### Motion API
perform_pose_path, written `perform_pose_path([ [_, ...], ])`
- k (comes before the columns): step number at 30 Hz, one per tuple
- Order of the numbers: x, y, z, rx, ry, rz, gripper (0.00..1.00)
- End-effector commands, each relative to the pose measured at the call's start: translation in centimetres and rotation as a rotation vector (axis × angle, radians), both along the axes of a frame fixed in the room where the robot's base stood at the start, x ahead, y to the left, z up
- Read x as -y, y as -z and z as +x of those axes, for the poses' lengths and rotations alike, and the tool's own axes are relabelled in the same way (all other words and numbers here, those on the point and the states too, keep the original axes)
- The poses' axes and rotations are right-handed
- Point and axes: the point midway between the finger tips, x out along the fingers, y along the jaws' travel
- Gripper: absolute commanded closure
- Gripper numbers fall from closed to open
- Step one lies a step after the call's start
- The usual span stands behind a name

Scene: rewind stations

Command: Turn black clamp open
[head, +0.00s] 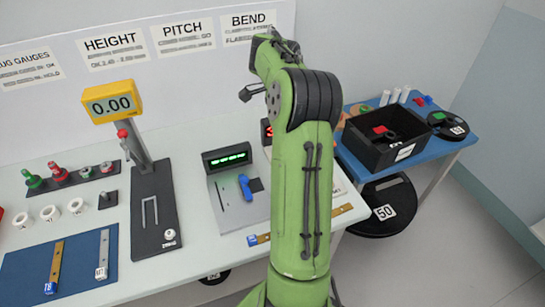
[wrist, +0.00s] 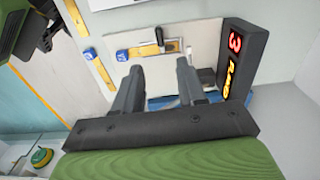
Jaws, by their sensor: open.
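In the wrist view, a small dark upright piece (wrist: 160,37) stands at the bend station, beside a small pale block; it looks like the black clamp, but it is too small to tell its position. My gripper (wrist: 158,75) is open and empty, its two dark fingers apart and pointing toward the station plate (wrist: 196,42). The dark piece appears beyond and between the fingertips, with no contact visible. In the head view, my green arm hides most of this station and the clamp.
A black display box with red digits (wrist: 243,62) stands close right of the fingers. A blue-and-yellow strip (wrist: 138,52) lies at the station. In the head view, the pitch station (head: 232,190) holds a blue piece (head: 245,187); a black bin (head: 385,135) stands right.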

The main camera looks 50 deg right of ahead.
Motion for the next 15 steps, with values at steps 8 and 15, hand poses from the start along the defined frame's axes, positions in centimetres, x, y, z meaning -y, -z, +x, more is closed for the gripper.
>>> perform_pose_path([
  [8, -0.1, 7.5, -0.1, -0.003, -0.002, 0.004, 0.60],
  [15, -0.1, 12.9, -0.1, -0.002, -0.004, 0.002, 0.60],
])
